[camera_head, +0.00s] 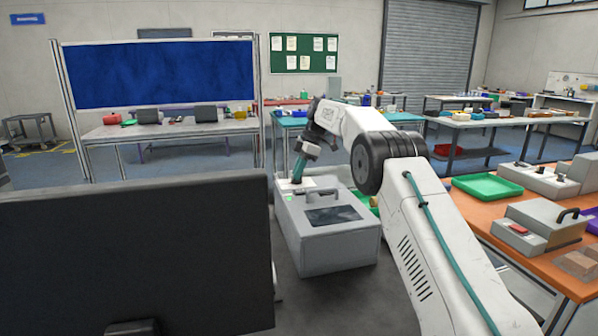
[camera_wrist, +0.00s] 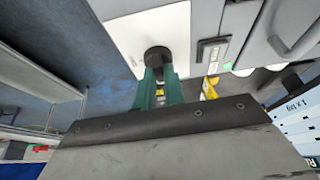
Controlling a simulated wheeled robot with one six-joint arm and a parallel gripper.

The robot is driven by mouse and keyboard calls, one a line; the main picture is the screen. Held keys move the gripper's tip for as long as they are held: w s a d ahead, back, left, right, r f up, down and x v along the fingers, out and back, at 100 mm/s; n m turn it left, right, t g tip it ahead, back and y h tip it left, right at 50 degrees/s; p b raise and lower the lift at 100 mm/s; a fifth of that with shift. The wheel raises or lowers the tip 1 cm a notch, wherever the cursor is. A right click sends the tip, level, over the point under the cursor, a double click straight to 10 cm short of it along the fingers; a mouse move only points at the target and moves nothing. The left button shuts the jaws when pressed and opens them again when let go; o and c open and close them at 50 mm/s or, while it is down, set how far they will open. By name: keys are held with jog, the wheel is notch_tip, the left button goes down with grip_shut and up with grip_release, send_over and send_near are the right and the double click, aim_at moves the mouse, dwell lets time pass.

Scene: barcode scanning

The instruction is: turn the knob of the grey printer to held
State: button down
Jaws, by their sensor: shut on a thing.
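The grey printer (camera_head: 335,252), a box with a dark window and a handle on top, stands in the middle of the head view. Its knob (camera_wrist: 157,55) is dark and round, on a white panel (camera_wrist: 180,20) in the wrist view. My gripper (camera_head: 297,180) reaches down over the printer's back left corner, where a small green light (camera_head: 289,198) shows. In the wrist view its teal fingers (camera_wrist: 160,82) are shut on the knob. The fingers cover part of the knob, and I cannot read which setting it points to. In the head view the knob is hidden.
A black panel (camera_head: 140,250) fills the lower left of the head view. An orange table (camera_head: 470,215) at right bears a green tray (camera_head: 487,187) and grey devices (camera_head: 540,228). A workbench (camera_head: 175,131) stands behind at left.

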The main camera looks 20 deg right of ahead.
jog(key=c, duration=1.5)
grip_release()
jog(key=v, duration=0.5)
jog(key=shift+w+d+r, duration=0.1)
jog(key=shift+d+r, duration=0.2)
jog(key=shift+d, duration=0.05)
jog(key=shift+v, duration=0.95)
jog(key=shift+a, duration=0.15)
